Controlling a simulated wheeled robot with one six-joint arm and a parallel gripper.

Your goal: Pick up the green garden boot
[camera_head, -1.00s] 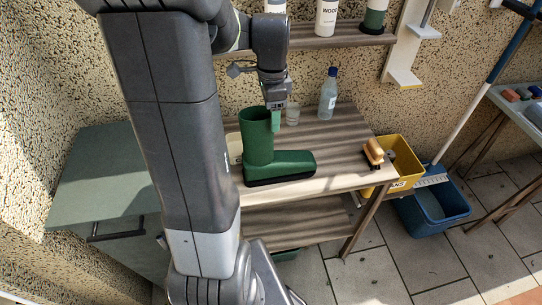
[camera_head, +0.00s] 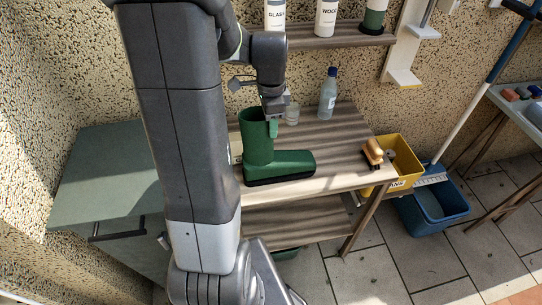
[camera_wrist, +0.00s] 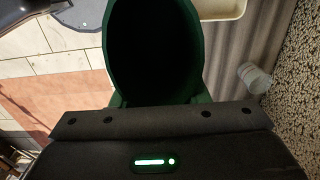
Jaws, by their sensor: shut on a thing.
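The green garden boot (camera_head: 262,160) stands upright on the wooden table, its toe pointing right and its dark sole on or very near the tabletop. My gripper (camera_head: 272,127) is at the right side of the boot's top rim, pointing down, and is shut on the rim. In the wrist view the boot's open shaft (camera_wrist: 153,50) fills the middle, with green showing at both sides just beyond the gripper body (camera_wrist: 155,130). The fingertips are hidden there.
A clear glass (camera_head: 292,114) and a bottle (camera_head: 328,94) stand behind the boot. A brush (camera_head: 373,153) lies at the table's right end. A yellow bin (camera_head: 404,165) and blue bucket (camera_head: 432,203) are at the right. A shelf (camera_head: 310,40) hangs above.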

